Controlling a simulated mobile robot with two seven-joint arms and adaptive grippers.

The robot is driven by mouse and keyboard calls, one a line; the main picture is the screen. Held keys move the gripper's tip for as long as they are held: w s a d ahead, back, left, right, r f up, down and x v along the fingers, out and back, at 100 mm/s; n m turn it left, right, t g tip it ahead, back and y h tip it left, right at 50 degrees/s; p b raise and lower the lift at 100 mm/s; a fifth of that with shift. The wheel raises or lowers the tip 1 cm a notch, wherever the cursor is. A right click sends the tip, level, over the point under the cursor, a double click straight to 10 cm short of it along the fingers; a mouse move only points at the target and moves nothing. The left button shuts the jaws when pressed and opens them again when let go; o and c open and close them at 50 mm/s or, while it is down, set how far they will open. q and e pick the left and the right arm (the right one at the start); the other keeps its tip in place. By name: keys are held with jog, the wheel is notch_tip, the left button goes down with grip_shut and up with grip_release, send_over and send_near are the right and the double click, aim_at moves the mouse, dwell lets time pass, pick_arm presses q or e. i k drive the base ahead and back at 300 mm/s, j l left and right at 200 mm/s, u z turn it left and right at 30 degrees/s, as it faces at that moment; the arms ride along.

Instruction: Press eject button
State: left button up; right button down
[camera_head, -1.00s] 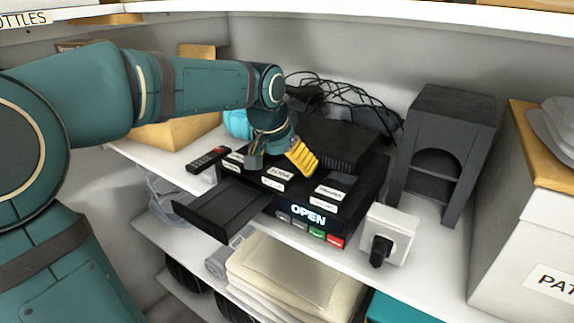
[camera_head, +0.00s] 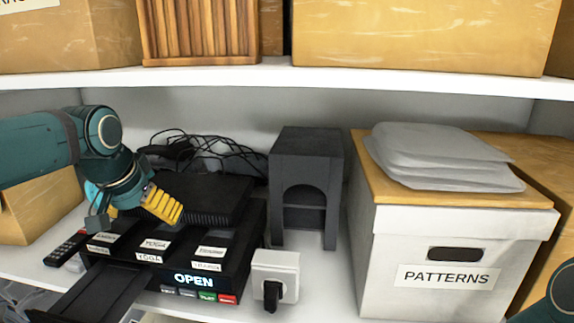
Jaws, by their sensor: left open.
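A black disc player (camera_head: 255,235) sits on the shelf at lower left, its display (camera_head: 194,280) reading "OPEN". Its disc tray (camera_head: 95,298) sticks out at the front left. Below the display is a row of small buttons (camera_head: 199,295), including a green and a red one; their labels are too small to read. My left gripper (camera_head: 130,214) is open and empty above the left part of the player, behind the labelled cases (camera_head: 155,245) on top. Its yellow-padded finger points right; I cannot tell whether it touches anything. My right gripper is out of view.
A black box (camera_head: 210,194) with tangled cables (camera_head: 190,148) stands behind the player. A remote (camera_head: 65,248) lies left. A white socket with black plug (camera_head: 275,278), a dark arched stand (camera_head: 305,185) and a "PATTERNS" box (camera_head: 445,240) are right. A shelf edge (camera_head: 290,80) runs above.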

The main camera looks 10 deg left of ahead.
aim_at(166, 289)
jog(key=k+l, duration=0.1)
jog(key=k, duration=0.9)
